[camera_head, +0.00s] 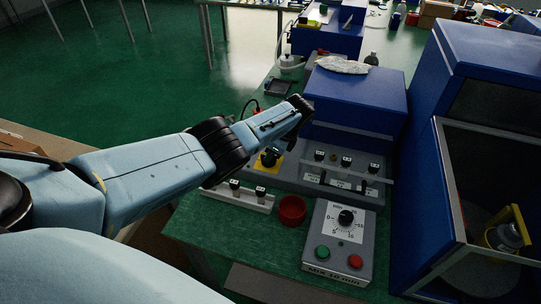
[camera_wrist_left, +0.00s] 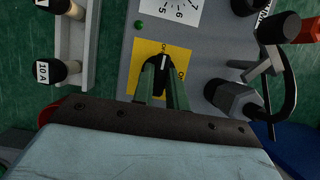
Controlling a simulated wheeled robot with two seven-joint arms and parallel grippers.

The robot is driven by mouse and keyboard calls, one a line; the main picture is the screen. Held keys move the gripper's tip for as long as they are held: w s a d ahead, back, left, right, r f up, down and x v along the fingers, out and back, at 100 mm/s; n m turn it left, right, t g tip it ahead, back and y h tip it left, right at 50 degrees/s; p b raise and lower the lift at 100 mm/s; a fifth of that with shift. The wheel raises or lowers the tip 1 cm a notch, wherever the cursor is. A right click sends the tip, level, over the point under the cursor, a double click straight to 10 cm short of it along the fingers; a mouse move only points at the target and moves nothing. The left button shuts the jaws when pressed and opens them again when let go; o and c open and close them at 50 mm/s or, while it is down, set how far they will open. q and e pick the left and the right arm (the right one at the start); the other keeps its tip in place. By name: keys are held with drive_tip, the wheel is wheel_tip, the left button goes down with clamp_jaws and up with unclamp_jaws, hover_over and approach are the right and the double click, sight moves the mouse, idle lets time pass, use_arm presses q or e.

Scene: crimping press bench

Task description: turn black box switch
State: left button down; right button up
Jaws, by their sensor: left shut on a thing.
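The black switch knob (camera_wrist_left: 161,66) sits on a yellow plate (camera_wrist_left: 184,54) with small lettering at its top and right. A white mark on the knob points to the top of the wrist picture. My left gripper (camera_wrist_left: 163,80) has its two green fingers shut on the knob, one on each side. In the head view the knob (camera_head: 269,156) and the yellow plate show just below my left arm, on the left end of a grey panel (camera_head: 315,190). My arm hides the fingers there. My right gripper is not in view.
A red cup (camera_head: 292,210) and a grey dial box (camera_head: 337,268) with green and red buttons stand in front of the panel. A white strip of terminals (camera_head: 236,196) lies to the left. Blue machines stand behind (camera_head: 355,95) and at right (camera_head: 410,170).

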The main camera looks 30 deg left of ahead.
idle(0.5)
use_arm(q)
drive_tip(key=c, duration=1.4)
unclamp_jaws()
drive_tip(key=shift+d+r, duration=0.15)
drive_tip(key=shift+r, duration=0.3)
drive_tip(key=p+v, duration=0.3)
drive_tip(key=v, duration=0.9)
drive_tip(key=shift+r+p, duration=0.15)
drive_tip(key=shift+p, duration=0.15)
